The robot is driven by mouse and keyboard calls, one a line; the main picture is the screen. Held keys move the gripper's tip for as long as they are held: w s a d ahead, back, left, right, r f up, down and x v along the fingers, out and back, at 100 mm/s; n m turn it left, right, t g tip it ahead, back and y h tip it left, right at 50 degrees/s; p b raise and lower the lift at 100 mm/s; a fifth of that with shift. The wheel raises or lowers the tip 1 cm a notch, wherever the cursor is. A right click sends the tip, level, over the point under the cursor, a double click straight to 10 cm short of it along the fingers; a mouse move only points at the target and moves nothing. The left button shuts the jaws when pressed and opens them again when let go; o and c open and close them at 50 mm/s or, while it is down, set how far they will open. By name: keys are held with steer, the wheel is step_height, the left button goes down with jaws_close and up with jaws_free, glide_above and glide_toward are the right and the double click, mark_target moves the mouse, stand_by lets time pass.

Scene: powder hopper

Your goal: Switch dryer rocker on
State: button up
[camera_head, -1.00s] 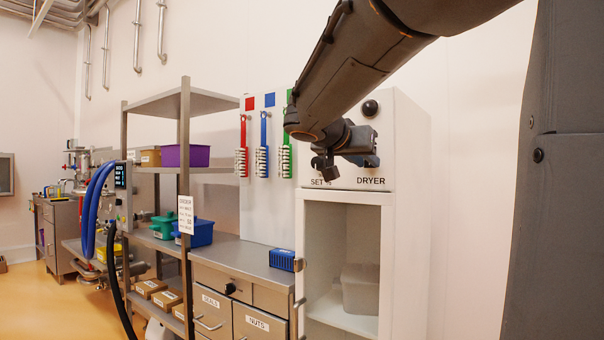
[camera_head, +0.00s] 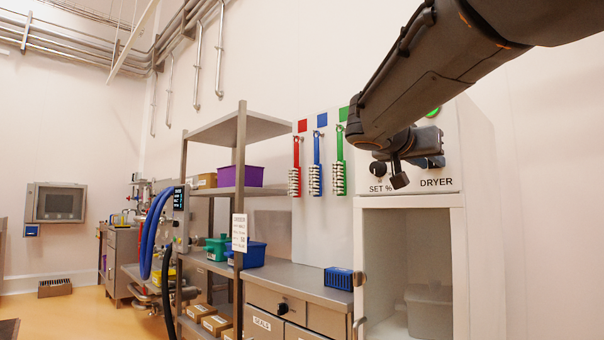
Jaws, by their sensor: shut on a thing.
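The white dryer cabinet (camera_head: 482,200) stands at the right, with a control panel above an open compartment. The panel carries the labels SET % and DRYER, a dark knob (camera_head: 378,169) above SET %, and a lamp (camera_head: 433,112) near the top that glows green. My gripper (camera_head: 402,178) is at the panel front, between the knob and the DRYER label. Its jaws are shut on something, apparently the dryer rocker. The rocker itself is hidden behind the gripper, so its tilt does not show.
A grey bin (camera_head: 428,312) sits in the dryer's open compartment. Left of it are a steel counter with drawers, a blue box (camera_head: 338,278), and red, blue and green brushes (camera_head: 315,165) on a white board. Shelving with tubs stands further left.

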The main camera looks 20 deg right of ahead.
steer(key=shift+s+d+r, duration=0.1)
steer(key=shift+s, duration=0.05)
steer(key=o, duration=1.1)
steer(key=shift+s, duration=0.1)
steer(key=shift+c, duration=0.2)
steer(key=shift+a+p, duration=0.2)
steer(key=shift+p, duration=0.35)
steer(key=p+v, duration=0.7)
steer(key=p, duration=0.5)
steer(key=shift+a, duration=0.2)
